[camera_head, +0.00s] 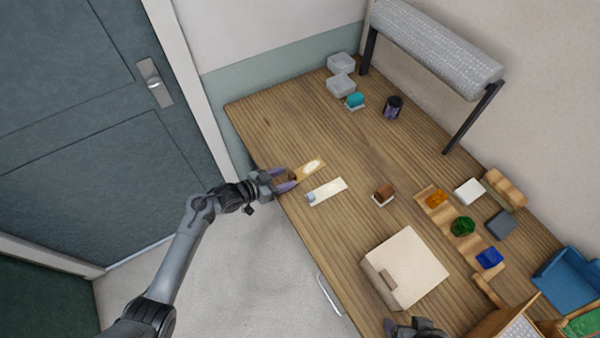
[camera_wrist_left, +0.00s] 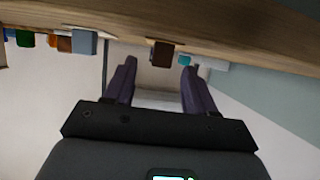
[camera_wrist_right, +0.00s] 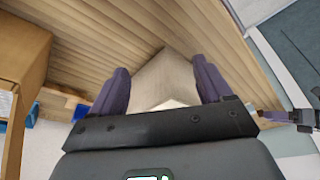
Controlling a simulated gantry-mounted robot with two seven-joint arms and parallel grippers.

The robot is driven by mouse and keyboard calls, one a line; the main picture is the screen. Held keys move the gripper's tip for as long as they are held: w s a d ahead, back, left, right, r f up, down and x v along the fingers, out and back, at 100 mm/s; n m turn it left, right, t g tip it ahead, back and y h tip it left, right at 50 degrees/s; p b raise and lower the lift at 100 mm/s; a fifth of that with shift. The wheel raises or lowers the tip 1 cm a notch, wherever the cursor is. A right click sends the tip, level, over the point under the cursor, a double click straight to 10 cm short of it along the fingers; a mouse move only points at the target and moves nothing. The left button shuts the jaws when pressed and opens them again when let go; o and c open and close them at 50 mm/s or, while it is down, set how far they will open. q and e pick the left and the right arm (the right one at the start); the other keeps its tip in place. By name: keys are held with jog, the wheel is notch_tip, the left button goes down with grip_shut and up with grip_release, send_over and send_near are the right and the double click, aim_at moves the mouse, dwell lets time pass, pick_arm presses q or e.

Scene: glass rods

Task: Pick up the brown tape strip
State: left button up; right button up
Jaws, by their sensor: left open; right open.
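The brown tape strip (camera_head: 311,167), with a pale oval on it, lies near the table's left edge in the head view. My left gripper (camera_head: 284,179) is open at that edge, its purple fingers to either side of the strip's near end; contact cannot be told. In the left wrist view the open left gripper (camera_wrist_left: 160,75) has a dark brown thing between and beyond its fingers; I cannot tell whether this is the strip. My right gripper (camera_wrist_right: 160,80) is open in the right wrist view, with the pale box beyond its fingers. It is partly in view at the head view's bottom edge.
A cream strip (camera_head: 329,190) with a bluish end lies just beside the brown one. A brown block on a white base (camera_head: 383,194) stands farther right. A pale box (camera_head: 410,266) is in front. A wooden tray (camera_head: 433,203) holds coloured pieces. The table's upper-left middle is clear.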

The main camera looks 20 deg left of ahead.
aim_at(290, 176)
pick_arm(q)
jog(key=shift+x, duration=1.9)
jog(key=shift+f, duration=0.1)
grip_shut()
jog(key=shift+a, duration=0.1)
